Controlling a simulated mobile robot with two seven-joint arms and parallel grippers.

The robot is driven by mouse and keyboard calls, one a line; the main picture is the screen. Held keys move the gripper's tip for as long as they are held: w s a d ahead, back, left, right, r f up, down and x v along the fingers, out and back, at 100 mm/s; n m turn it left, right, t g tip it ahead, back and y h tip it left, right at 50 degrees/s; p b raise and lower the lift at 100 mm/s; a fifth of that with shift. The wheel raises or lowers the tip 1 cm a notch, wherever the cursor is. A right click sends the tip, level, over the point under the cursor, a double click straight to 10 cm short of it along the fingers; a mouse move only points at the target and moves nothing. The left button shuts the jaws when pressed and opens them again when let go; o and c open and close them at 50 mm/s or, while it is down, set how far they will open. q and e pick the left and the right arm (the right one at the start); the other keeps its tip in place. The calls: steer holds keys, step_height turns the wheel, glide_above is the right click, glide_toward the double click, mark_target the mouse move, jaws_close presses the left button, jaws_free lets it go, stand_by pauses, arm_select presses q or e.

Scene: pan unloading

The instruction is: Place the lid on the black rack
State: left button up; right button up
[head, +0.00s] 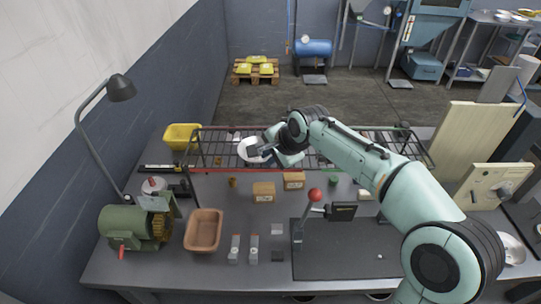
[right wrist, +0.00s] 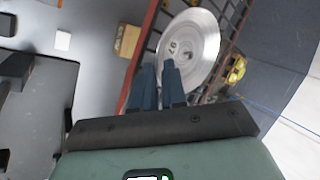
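The lid (head: 248,150) is a pale, round disc on the left part of the black rack (head: 213,142), partly hidden by my right gripper. In the right wrist view the lid (right wrist: 205,38) is silvery with a small knob at its middle, and lies over the rack's wires (right wrist: 234,22). My right gripper (head: 262,150) is right at the lid. My left gripper is out of view.
Two small cardboard boxes (head: 264,192) stand before the rack's front edge. A brown tray (head: 204,231), a green grinder (head: 133,226) and a red-knobbed lever (head: 314,195) stand on the grey bench. A yellow bin (head: 181,136) is behind the rack's left end.

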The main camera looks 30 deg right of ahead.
steer(key=shift+s+r, duration=0.15)
steer(key=shift+r, duration=0.25)
steer(key=v, duration=1.1)
steer(key=shift+r+p, duration=0.15)
steer(key=shift+p, duration=0.2)
